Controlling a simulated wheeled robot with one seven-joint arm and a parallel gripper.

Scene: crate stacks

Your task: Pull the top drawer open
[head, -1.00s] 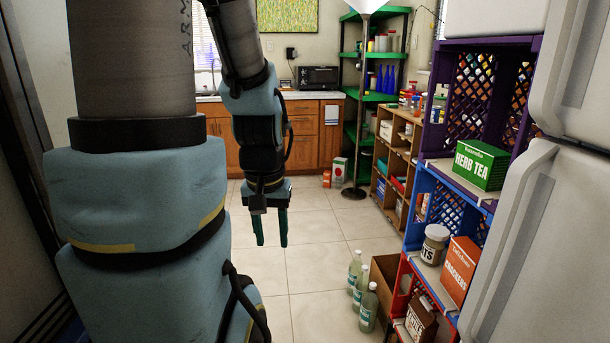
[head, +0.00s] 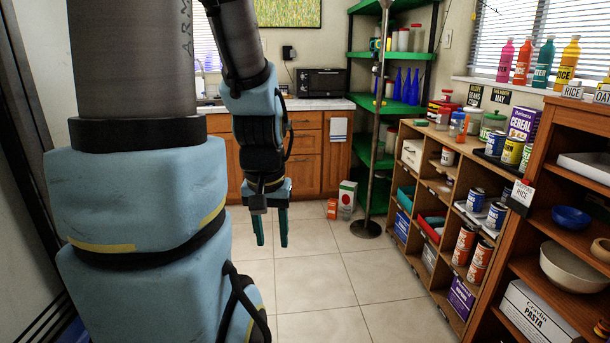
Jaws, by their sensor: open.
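A wooden cabinet (head: 310,185) with a pale counter stands against the back wall. A top drawer front (head: 304,121) shows just under the counter, right of my arm, and looks shut. My arm hides the cabinet's middle part, and handles are too small to make out clearly. My gripper (head: 271,240) hangs pointing down over the tiled floor, its two teal fingers apart with nothing between them. It is well short of the cabinet and touches nothing.
A lamp pole (head: 378,130), a green shelf (head: 396,100), cartons (head: 347,199) on the floor and wooden shelves (head: 538,215) with goods line the right. The tiled floor (head: 325,265) in the middle is clear.

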